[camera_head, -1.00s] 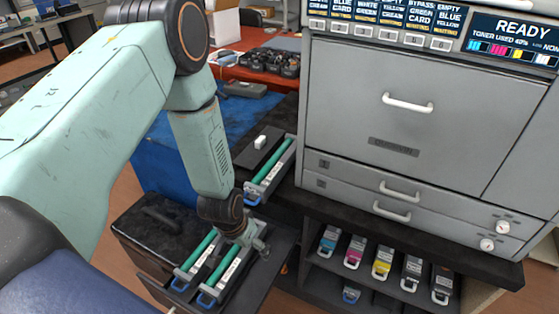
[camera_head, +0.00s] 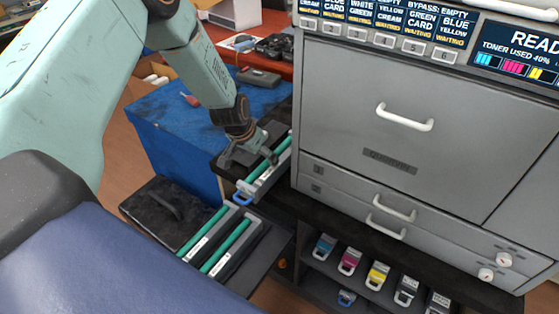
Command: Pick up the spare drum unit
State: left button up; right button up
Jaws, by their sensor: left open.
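Three drum units with green rollers, grey frames and white labels are in view. One drum unit (camera_head: 262,183), with a blue handle at its near end, lies on the dark ledge left of the printer. Two more, a left one (camera_head: 204,234) and a right one (camera_head: 228,250), lie side by side in a low dark tray (camera_head: 262,258). I cannot tell from markings which is the spare. My left gripper (camera_head: 248,162) is open, over the ledge drum unit, its fingers partly covering it. I cannot tell whether they touch. My right gripper is not in view.
The grey printer (camera_head: 400,150) stands close on the right. Below it, a shelf holds toner cartridges, including a yellow one (camera_head: 377,275). A blue surface (camera_head: 180,130) lies behind the ledge. A black lidded box (camera_head: 160,212) stands left of the tray.

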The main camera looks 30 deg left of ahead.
aim_at(265, 167)
pick_arm(q)
jog(key=shift+w+a, duration=0.15)
jog(key=shift+w, duration=0.05)
jog(key=shift+a+f+b, duration=0.25)
jog(key=shift+b, duration=0.05)
jog(key=shift+s+a+f+b, duration=0.1)
jog(key=shift+a+f+b, duration=0.1)
jog(key=shift+f+b, duration=0.35)
jog(key=shift+b, duration=0.1)
jog(key=shift+d+f+b, duration=0.1)
jog(key=shift+f+b, duration=0.1)
jog(key=shift+b, duration=0.15)
jog(key=shift+w+d+f+b, duration=0.3)
jog(key=shift+w+d+f, duration=0.05)
jog(key=shift+w, duration=0.05)
jog(key=shift+b+x, duration=1.1)
jog(key=shift+x, duration=0.15)
jog(key=shift+a+f+b, duration=0.1)
jog(key=shift+f+b, duration=0.25)
jog(key=shift+f, duration=0.05)
jog(key=shift+w+d+f+b, duration=0.25)
jog(key=shift+w+f+b, duration=0.25)
jog(key=shift+w+f, duration=0.15)
jog(key=shift+s+a, duration=0.2)
jog(key=shift+d+r, duration=0.1)
jog(key=c, duration=0.3)
jog(key=shift+w, duration=0.15)
jog(key=c, duration=1.6)
